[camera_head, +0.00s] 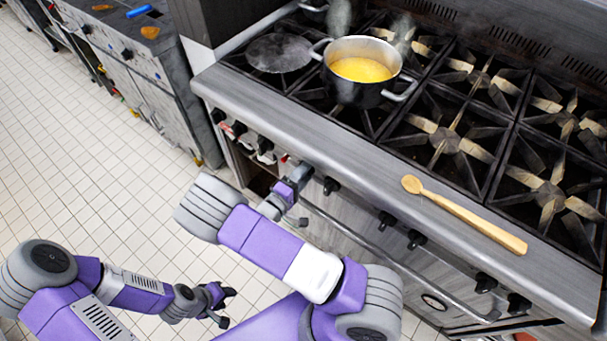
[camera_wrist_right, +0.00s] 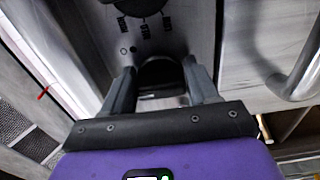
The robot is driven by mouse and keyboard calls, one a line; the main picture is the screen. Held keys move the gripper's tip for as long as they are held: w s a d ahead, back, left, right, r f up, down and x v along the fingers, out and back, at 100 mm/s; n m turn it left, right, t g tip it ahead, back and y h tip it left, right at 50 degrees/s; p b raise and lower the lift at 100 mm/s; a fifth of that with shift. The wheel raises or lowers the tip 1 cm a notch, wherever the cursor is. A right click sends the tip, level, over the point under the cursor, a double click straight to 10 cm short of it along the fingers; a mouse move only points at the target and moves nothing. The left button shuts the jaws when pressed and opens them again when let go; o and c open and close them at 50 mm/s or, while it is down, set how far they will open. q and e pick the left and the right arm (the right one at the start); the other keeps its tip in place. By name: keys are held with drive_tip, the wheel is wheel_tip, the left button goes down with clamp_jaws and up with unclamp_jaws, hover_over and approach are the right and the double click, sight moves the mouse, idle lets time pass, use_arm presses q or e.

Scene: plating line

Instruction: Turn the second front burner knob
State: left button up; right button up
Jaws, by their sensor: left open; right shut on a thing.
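My right gripper (camera_head: 302,182) is at this panel, just left of the knob by the handle. In the right wrist view its fingers stand either side of a dark knob (camera_wrist_right: 160,78) and are shut on it. Another knob with markings (camera_wrist_right: 138,6) shows above it. My left gripper (camera_head: 222,303) is open and empty, low over the tiled floor.
A wooden spoon (camera_head: 465,215) lies on the stove's front ledge. The oven handle (camera_head: 350,235) runs below the knobs; a curved handle (camera_wrist_right: 297,75) also shows in the wrist view. Floor at left is clear.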

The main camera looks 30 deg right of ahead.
drive_tip(key=shift+a, duration=0.1)
drive_tip(key=o, duration=1)
drive_tip(key=p+v, duration=0.1)
drive_tip(key=v, duration=0.6)
drive_tip(key=shift+s+a, duration=0.1)
drive_tip(key=shift+a, duration=0.15)
drive_tip(key=shift+d, duration=0.1)
